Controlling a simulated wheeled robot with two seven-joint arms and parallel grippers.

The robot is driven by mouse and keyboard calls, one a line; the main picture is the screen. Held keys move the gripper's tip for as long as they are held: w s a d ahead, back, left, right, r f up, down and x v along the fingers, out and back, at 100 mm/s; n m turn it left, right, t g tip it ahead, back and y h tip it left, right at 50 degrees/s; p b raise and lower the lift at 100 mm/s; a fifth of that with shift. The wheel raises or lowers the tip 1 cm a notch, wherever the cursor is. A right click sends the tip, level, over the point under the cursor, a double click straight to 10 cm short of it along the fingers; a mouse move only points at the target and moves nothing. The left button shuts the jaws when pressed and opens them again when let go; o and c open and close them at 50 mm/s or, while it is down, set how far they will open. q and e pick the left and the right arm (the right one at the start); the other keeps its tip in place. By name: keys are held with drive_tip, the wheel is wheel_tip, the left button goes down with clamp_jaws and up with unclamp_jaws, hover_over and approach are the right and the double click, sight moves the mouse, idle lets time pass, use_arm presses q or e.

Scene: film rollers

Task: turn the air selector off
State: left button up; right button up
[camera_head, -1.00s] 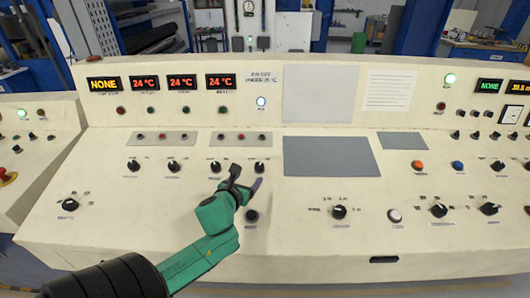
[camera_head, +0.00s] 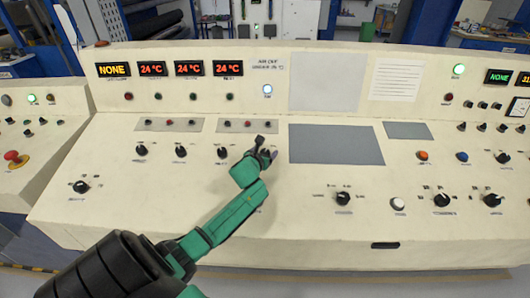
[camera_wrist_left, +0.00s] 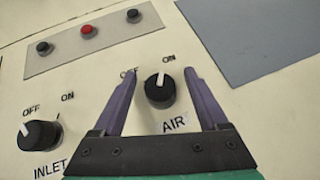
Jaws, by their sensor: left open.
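The air selector is a round black knob (camera_wrist_left: 159,95) with a white pointer, labelled AIR, in the left wrist view. Its pointer aims up, roughly toward the ON mark (camera_wrist_left: 168,57); the OFF mark is partly hidden by a finger. My left gripper (camera_wrist_left: 161,75) is open, with one purple finger on each side of the knob. I see gaps beside the knob, so the fingers do not appear closed on it. In the head view my left gripper (camera_head: 265,153) covers the air selector. My right gripper is out of view.
The INLET knob (camera_wrist_left: 38,134) is left of the air selector. A strip with small buttons (camera_wrist_left: 90,38) lies above, and a grey-blue plate (camera_wrist_left: 260,35) to the upper right. A lit white lamp (camera_head: 267,89) is on the upright panel, with red temperature displays (camera_head: 189,69) to its left.

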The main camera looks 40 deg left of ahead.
use_arm(q)
clamp_jaws()
drive_tip(key=shift+f, duration=0.1)
drive_tip(key=shift+n+y, duration=0.4)
drive_tip(key=n+g+y, duration=0.2)
drive_tip(key=n+y, duration=0.1)
drive_tip(key=n, duration=0.1)
drive_tip(key=n+g+y, duration=0.2)
drive_tip(key=n, duration=0.1)
drive_tip(key=shift+w+b, duration=0.1)
drive_tip(key=shift+b, duration=0.2)
drive_tip(key=n+g+y+b, duration=0.1)
drive_tip(key=n+g, duration=0.1)
drive_tip(key=shift+n+g, duration=0.4)
drive_tip(key=shift+n+g+y+b, duration=0.3)
drive_tip(key=shift+n+g+b, duration=0.35)
drive_tip(key=shift+n+g, duration=0.55)
drive_tip(key=shift+n, duration=0.3)
